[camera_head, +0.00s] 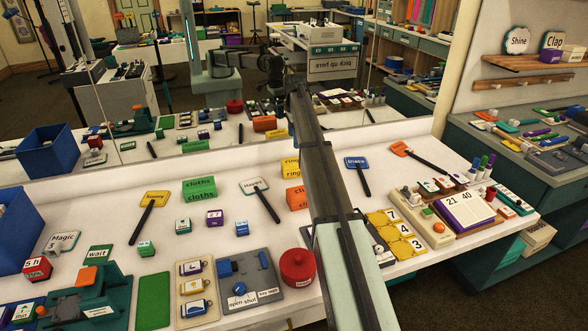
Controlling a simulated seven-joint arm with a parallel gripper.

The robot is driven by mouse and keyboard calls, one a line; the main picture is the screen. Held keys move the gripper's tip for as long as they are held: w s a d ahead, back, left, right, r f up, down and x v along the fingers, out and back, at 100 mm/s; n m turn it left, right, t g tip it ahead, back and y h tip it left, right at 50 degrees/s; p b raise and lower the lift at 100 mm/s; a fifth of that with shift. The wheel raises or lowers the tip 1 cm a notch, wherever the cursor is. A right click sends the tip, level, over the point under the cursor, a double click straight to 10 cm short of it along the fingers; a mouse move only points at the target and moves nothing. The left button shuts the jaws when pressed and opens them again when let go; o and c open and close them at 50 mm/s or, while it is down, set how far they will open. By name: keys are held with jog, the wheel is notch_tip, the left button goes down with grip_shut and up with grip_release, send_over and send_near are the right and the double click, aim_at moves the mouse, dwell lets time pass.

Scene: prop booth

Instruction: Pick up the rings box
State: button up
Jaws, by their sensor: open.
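The rings box (290,168) is a yellow box with red lettering on its top and front. It sits on the white table left of my arm, which covers its right side, so only "ring" shows. An orange box (296,198) stands just in front of it, also partly covered. My arm runs from the bottom edge up past both boxes. Its dark end, my gripper (298,86), is high in front of the mirror, above and beyond the rings box and apart from it. The gripper is open, with nothing seen in it; its fingers are hard to make out.
The green cloths box (199,188) stands to the left, with a Harvest-like labelled paddle (259,197) between. A red round pot (297,267) is nearer the front. A blue-labelled paddle (358,170) lies right of my arm. A mirror along the back reflects the table.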

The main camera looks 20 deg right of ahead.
aim_at(294, 161)
notch_tip(294, 161, down, 8)
jog(key=shift+r, duration=0.25)
jog(key=shift+w+f, duration=0.2)
jog(key=shift+f, duration=2.95)
jog(key=c, duration=1.1)
jog(key=shift+c, duration=0.2)
jog(key=shift+r, duration=0.15)
